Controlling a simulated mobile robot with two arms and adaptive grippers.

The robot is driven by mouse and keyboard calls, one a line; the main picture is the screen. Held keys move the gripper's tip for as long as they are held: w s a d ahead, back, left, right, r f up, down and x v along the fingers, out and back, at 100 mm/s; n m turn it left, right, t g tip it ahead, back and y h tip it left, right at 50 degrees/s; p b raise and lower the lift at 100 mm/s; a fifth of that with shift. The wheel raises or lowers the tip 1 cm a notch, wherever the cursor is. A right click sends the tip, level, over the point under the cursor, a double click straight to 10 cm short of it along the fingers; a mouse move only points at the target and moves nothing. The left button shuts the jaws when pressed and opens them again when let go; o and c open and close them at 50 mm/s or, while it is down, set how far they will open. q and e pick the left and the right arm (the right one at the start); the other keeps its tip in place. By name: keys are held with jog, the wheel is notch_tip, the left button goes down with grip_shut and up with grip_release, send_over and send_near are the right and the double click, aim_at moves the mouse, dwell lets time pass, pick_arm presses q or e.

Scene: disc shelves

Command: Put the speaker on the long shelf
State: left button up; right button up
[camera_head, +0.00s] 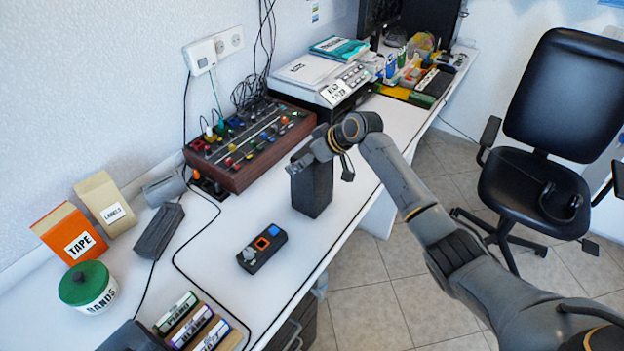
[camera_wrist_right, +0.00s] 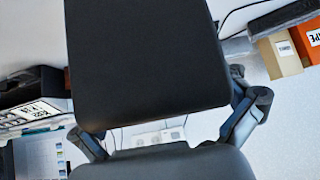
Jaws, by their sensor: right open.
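The speaker appears to be the dark upright box (camera_head: 312,190) standing on the long white surface (camera_head: 335,225) in the head view, near its front edge. My right gripper (camera_head: 322,167) is at the top of this box, with its fingers open on either side. In the right wrist view the dark box (camera_wrist_right: 147,60) fills the middle, with my open fingers beside its lower part; contact cannot be told. No separate shelf can be clearly made out; the white surface is long and runs along the wall.
A wooden control panel (camera_head: 235,160) lies behind the box. A small dark device (camera_head: 262,248) lies to its front left. Labelled boxes, a green-lidded jar (camera_head: 90,287) and several labelled cases (camera_head: 190,325) are at left. A black chair (camera_head: 545,130) stands right.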

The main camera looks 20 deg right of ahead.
jog(key=c, duration=1.6)
jog(key=shift+o, duration=0.2)
jog(key=shift+r, duration=0.1)
